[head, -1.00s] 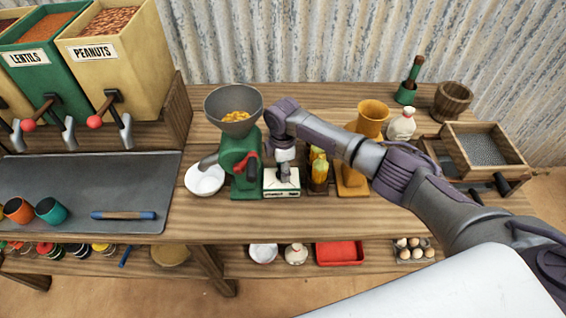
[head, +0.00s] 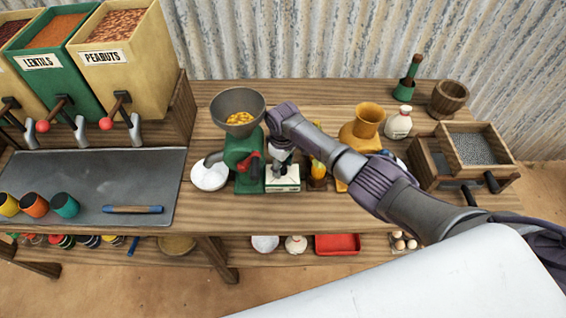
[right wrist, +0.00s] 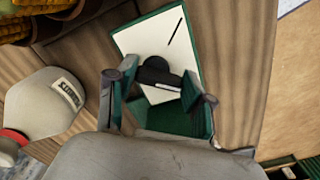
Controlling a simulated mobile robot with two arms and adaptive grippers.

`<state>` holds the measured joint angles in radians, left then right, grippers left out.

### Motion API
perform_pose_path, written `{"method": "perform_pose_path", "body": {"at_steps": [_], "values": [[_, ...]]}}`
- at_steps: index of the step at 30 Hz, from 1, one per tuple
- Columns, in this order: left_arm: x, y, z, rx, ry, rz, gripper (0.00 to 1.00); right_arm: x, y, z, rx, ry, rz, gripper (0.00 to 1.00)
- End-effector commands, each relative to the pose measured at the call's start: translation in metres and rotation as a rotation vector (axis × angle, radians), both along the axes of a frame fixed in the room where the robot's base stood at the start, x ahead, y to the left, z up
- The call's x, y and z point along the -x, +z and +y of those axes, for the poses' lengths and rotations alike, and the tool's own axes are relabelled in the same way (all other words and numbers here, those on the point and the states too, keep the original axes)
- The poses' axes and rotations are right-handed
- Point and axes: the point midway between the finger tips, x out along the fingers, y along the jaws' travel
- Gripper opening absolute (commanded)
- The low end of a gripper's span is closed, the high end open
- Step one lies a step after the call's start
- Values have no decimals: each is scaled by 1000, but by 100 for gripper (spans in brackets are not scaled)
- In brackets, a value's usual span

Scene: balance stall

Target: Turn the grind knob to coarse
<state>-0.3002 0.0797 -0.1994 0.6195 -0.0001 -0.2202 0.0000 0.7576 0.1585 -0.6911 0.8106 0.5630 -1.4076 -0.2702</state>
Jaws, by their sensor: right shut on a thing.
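The grind knob is the black knob (right wrist: 158,74) on a white dial plate (right wrist: 145,38) with a green edge, seen in the right wrist view. A thin black line is drawn on the plate above the knob. My right gripper (right wrist: 160,88) is shut on the knob, one finger on each side. In the head view the dial box (head: 283,180) sits just right of the green grinder (head: 243,155), under my right gripper, which mostly hides the knob. The knob's setting cannot be read. My left gripper is not in view.
A white bowl (head: 209,175) stands left of the grinder. A corn-coloured jar (head: 318,172) and a yellow pot (head: 366,122) stand to the right. A grey tray (head: 100,180) with coloured cups lies at left.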

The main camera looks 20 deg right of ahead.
Motion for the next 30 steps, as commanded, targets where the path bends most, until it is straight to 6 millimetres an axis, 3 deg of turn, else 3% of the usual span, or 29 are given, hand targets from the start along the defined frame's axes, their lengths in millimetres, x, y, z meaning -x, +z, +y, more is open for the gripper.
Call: {"method": "perform_pose_path", "body": {"at_steps": [9, 25, 26, 30], "values": [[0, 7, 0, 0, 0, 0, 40, -1, 2, 0, 1, -119, -3, 17], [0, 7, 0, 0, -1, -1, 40, -2, 2, 0, 1, -143, -4, 17], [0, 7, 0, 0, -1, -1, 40, -2, 2, 0, 0, -143, -4, 54], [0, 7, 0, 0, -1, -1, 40, -2, 1, 0, 0, -142, -4, 77]]}}
